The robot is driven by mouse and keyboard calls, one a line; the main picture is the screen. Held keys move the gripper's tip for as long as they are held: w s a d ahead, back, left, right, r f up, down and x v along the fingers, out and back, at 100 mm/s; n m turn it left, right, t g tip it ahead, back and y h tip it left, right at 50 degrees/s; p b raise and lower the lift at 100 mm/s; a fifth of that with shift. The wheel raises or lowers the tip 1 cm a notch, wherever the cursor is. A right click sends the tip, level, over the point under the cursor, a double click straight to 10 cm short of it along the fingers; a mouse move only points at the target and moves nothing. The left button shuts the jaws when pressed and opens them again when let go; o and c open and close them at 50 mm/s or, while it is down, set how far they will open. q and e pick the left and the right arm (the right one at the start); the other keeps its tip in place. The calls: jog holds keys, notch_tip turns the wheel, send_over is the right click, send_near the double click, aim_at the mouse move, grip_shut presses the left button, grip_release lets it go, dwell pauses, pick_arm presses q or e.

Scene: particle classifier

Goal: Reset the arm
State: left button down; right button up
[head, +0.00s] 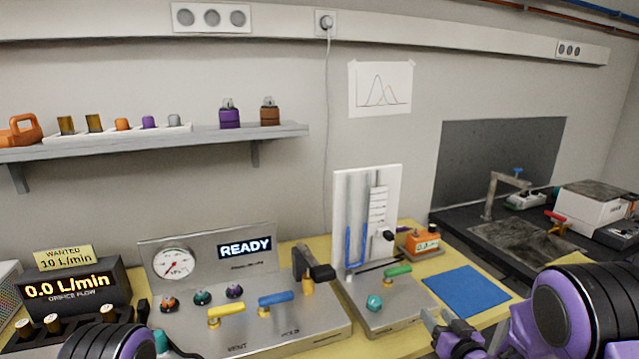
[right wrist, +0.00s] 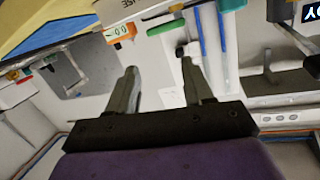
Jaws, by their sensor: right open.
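My right arm (head: 575,305) comes in at the lower right of the head view, purple and black. Its gripper (head: 436,322) is at the front edge of the bench, below the blue mat (head: 468,291). In the right wrist view the two fingers of this gripper (right wrist: 159,68) stand apart with nothing between them. A purple and black part of my left arm (head: 105,343) shows at the bottom left of the head view. Its gripper is not visible.
A steel panel (head: 333,326) with a READY display, gauge and levers stands on the yellow bench. A manometer board (head: 390,185) and orange meter (head: 421,242) stand right of it. The flow display (head: 75,289) reads 0.0 L/min. A black sink counter (head: 462,222) is at right.

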jog(key=s+d+f+m+g+h, duration=0.2)
jog(key=s+f+m+g+h, duration=0.25)
jog(key=s+f, duration=1.05)
jog(key=s+f+m+g, duration=0.1)
jog(key=s+f+g, duration=0.3)
jog(key=s, duration=0.9)
jog(key=s+f+m+g, duration=0.1)
jog(key=s+f+g, duration=0.2)
jog(key=s, duration=1.1)
jog(key=shift+s+a+f+g+h, duration=0.3)
jog(key=shift+f+g+h, duration=0.15)
jog(key=shift+g, duration=0.2)
